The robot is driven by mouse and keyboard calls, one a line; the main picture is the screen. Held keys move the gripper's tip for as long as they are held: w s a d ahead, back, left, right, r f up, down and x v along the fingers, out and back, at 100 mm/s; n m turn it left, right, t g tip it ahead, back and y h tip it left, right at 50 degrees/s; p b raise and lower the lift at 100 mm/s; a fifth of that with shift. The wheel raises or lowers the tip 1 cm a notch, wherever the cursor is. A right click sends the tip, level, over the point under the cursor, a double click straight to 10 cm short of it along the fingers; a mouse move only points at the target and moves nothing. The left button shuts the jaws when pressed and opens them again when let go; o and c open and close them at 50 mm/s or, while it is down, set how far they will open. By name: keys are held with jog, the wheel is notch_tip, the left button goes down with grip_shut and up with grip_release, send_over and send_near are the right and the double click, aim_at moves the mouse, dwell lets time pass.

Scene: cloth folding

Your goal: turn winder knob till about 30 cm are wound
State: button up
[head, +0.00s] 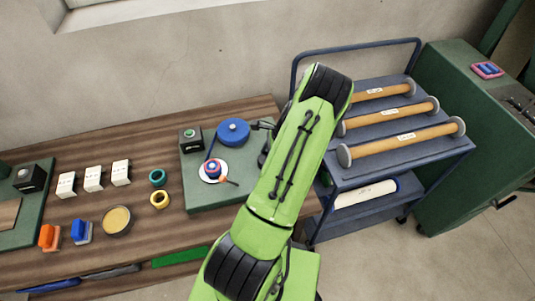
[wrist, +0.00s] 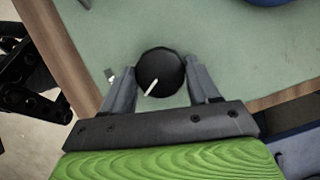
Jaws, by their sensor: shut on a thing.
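In the wrist view, a round black knob (wrist: 152,66) with a white pointer line sits between the two grey fingers of my gripper (wrist: 160,80). The fingers are closed on its sides. The white line slants down to the left. In the head view my green arm hides the knob and the gripper. On the green board (head: 222,200) a flat blue round piece (head: 233,131) lies beside my arm. A blue and red piece (head: 212,169) stands on a white disc in front of it, with a dark blue strip between them. How much is wound cannot be told.
Teal (head: 157,177) and yellow (head: 159,199) rings and several white blocks (head: 94,179) lie on the wooden table. A blue cart (head: 375,173) with orange rolls stands right of my arm.

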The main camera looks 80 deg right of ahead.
jog(key=shift+m, duration=0.3)
jog(key=o, duration=1)
jog(key=shift+o, duration=0.2)
jog(key=p+v, duration=0.1)
jog(key=v, duration=1.4)
jog(key=shift+r+p, duration=0.35)
jog(key=shift+s+a, duration=0.1)
jog(key=shift+s, duration=0.05)
